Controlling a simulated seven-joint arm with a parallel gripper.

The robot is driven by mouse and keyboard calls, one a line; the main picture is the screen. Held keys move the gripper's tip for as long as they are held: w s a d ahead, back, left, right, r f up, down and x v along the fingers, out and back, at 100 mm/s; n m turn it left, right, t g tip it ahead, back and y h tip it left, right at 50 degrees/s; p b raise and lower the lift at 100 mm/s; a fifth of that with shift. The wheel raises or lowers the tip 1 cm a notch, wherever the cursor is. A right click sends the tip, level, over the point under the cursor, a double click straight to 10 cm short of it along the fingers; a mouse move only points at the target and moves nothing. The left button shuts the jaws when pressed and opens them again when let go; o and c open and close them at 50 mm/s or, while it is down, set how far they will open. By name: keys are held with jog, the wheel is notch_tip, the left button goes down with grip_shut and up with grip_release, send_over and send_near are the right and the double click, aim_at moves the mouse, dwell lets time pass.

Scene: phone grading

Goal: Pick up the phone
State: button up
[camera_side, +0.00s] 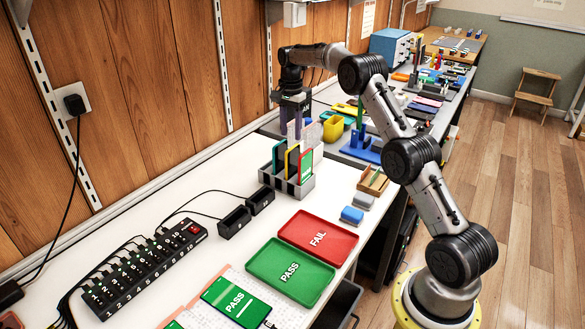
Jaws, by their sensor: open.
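Several phones stand upright in a grey slotted rack (277,182) in the middle of the white bench: a green-edged one (277,158), a yellow-edged one (291,160) and a green-screened one with a red edge (306,166). My gripper (300,134) is open and points down just above and behind the rack; its fingertips are partly hidden by the phones. I cannot tell whether a phone is between the fingers. Another phone with a green PASS screen (235,300) lies flat at the front of the bench.
A red FAIL tray (318,236) and a green PASS tray (290,272) lie in front of the rack. Black blocks (235,221), blue sponges (352,215) and a small wooden box (372,181) flank the rack.

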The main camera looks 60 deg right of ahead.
aim_at(291, 148)
notch_tip(291, 148, down, 8)
jog(key=shift+r, duration=0.15)
jog(key=shift+d+f, duration=0.15)
jog(key=shift+f, duration=1.2)
jog(key=shift+d+f, duration=0.15)
jog(key=shift+f, duration=1.15)
grip_shut()
jog(key=shift+r, duration=0.1)
